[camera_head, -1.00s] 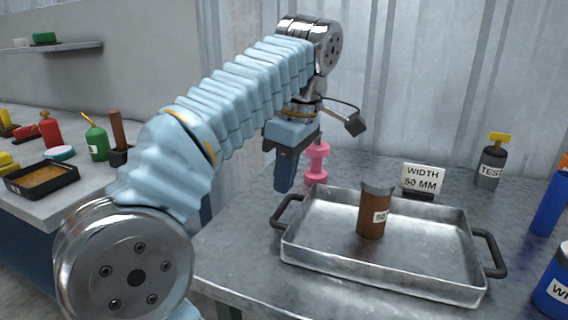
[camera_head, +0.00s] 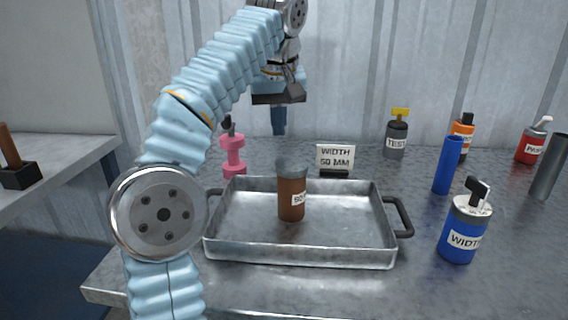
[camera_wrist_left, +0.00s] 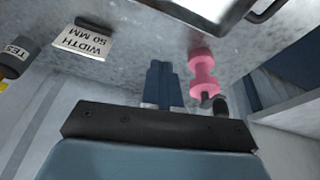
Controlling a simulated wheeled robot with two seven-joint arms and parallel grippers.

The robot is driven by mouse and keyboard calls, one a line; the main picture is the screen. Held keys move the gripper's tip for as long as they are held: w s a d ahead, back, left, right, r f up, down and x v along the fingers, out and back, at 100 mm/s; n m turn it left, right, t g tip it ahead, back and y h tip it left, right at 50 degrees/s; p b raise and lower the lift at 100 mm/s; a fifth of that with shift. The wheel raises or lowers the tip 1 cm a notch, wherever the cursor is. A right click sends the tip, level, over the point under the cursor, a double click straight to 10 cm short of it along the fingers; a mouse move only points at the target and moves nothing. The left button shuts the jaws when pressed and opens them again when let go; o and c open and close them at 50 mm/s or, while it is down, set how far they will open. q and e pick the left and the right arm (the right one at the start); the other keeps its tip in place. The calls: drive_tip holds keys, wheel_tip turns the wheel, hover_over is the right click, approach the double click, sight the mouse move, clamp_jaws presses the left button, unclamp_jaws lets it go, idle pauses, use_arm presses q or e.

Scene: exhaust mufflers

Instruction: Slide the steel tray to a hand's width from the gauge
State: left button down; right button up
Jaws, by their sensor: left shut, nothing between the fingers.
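The steel tray (camera_head: 345,228) is a shallow rectangular pan with a dark handle at each end. It lies flat on the metal table in the head view. A brown cylinder with a grey top (camera_head: 291,198) stands upright inside it. A blue can labelled WIDTH (camera_head: 460,232), with a black lever on top, stands right of the tray, apart from it; it looks like the gauge. My left gripper (camera_head: 279,128) points down behind the tray, clear of it, with its blue fingers together and empty. The fingers also show in the left wrist view (camera_wrist_left: 163,84), with the tray's edge at the top. My right gripper is out of view.
A pink spool-shaped part (camera_head: 233,158) stands behind the tray's left end. A WIDTH 50 MM sign (camera_head: 335,158) stands behind the tray. A grey TEST can (camera_head: 396,138), a blue cylinder (camera_head: 447,165) and other cans stand at right. Bare table separates tray and blue can.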

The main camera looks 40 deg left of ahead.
use_arm(q)
drive_tip(key=shift+m, duration=0.8)
drive_tip(key=w+f, duration=0.1)
drive_tip(key=f, duration=0.2)
drive_tip(key=w+f, duration=0.1)
drive_tip(key=f, duration=0.1)
drive_tip(key=w+f, duration=0.2)
drive_tip(key=f, duration=0.1)
drive_tip(key=shift+w+a+f, duration=0.1)
drive_tip(key=shift+a+f, duration=0.1)
drive_tip(key=shift+f, duration=0.1)
drive_tip(key=shift+s+d+f, duration=0.2)
drive_tip(key=shift+s+d, duration=0.65)
drive_tip(key=shift+s, duration=0.3)
drive_tip(key=shift+s+d+f, duration=0.1)
drive_tip(key=shift+s+d, duration=0.2)
drive_tip(key=shift+s, duration=0.05)
